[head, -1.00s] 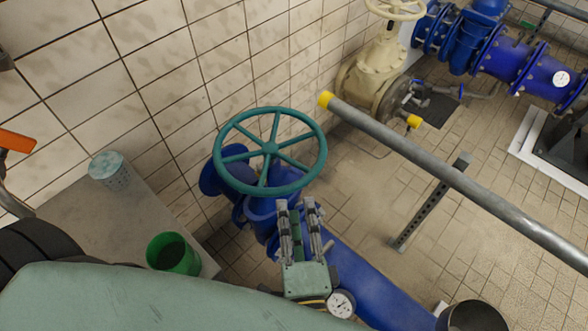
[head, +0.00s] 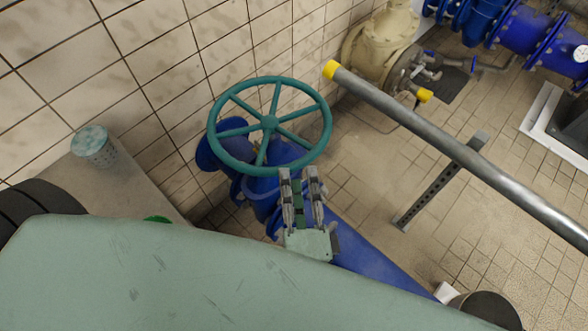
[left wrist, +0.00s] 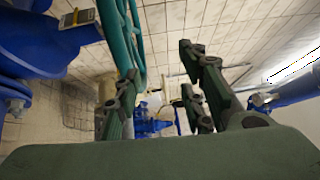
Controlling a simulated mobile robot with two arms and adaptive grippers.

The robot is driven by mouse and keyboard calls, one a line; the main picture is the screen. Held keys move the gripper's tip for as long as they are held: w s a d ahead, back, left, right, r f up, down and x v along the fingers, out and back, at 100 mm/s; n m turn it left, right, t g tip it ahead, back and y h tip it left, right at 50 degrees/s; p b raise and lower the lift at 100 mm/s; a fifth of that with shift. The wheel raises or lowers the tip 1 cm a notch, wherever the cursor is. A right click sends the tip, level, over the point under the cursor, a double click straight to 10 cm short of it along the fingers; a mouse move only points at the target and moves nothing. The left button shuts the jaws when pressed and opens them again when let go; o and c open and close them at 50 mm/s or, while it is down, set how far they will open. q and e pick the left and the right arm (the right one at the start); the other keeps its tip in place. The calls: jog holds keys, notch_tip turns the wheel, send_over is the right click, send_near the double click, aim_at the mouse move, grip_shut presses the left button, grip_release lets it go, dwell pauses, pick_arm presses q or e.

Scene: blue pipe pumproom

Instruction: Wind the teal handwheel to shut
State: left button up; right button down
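The teal handwheel (head: 269,122) sits on a blue valve near the tiled wall, its spokes and hub in plain view. My left gripper (head: 298,172) is at the wheel's near, lower-right rim, its fingers pointing toward the rim. The two fingers are apart with nothing held between them. In the left wrist view the wheel's rim (left wrist: 123,35) rises beside the left-hand finger of my left gripper (left wrist: 160,70). Whether a finger touches the rim I cannot tell. My right gripper is not in view.
A grey pipe rail (head: 440,140) with yellow ends runs across the right. A ledge (head: 135,185) at left holds a speckled cup (head: 94,146) and a mostly hidden green container (head: 157,219). A beige valve body (head: 380,45) stands behind.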

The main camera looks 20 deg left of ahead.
aim_at(294, 167)
pick_arm(q)
notch_tip(294, 167, down, 6)
jog(key=b, duration=0.5)
jog(key=p+x, duration=0.2)
jog(key=x, duration=0.6)
jog(key=shift+r+p, duration=0.2)
jog(key=shift+p, duration=0.1)
jog(key=shift+s, duration=0.1)
jog(key=c, duration=0.3)
grip_shut()
